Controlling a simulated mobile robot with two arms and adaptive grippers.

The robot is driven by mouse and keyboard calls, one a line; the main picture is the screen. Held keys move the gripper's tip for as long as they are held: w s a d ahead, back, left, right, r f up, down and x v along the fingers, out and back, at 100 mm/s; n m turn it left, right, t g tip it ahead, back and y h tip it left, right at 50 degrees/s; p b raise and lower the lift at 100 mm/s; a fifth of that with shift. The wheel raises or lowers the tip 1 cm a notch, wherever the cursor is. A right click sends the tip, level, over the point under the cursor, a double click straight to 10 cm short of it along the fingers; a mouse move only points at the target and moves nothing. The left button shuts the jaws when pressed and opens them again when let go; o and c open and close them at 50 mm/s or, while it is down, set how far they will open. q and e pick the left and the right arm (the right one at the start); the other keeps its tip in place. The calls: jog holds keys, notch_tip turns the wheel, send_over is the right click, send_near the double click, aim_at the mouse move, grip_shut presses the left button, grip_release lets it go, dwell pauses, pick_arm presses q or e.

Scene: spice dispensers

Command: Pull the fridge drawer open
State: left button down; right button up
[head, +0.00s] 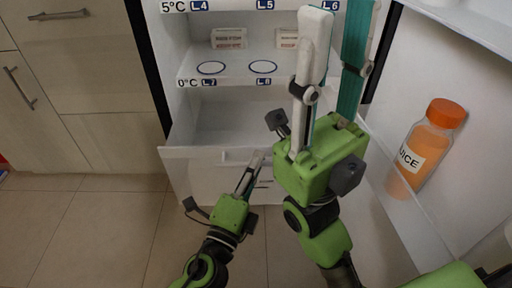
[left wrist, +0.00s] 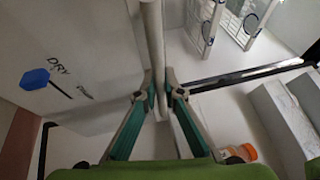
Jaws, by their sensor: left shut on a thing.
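The white fridge drawer (head: 205,173) is at the bottom of the open fridge in the head view. Its front stands out from the fridge body and its inside shows from above. My left gripper (head: 256,164) reaches up to the drawer front, at its pale handle (head: 238,156). In the left wrist view a pale bar (left wrist: 153,40) passes between the fingers of this gripper (left wrist: 162,95), which are shut on it. My right gripper (head: 340,12) is raised in front of the fridge, its fingers apart and empty. It hides the right part of the drawer and shelves.
White boxes (head: 229,38) stand on the shelf above. An orange juice bottle (head: 428,145) sits in the open fridge door (head: 385,185) at right. Wooden cabinets (head: 85,85) are at left. The tiled floor (head: 90,225) before them is clear.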

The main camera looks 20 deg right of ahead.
pick_arm(q)
jog(key=shift+s+a, duration=0.15)
jog(key=shift+s, duration=0.05)
jog(key=c, duration=2.1)
grip_release()
jog(key=shift+c, duration=0.2)
jog(key=v, duration=1.2)
jog(key=shift+f, duration=0.1)
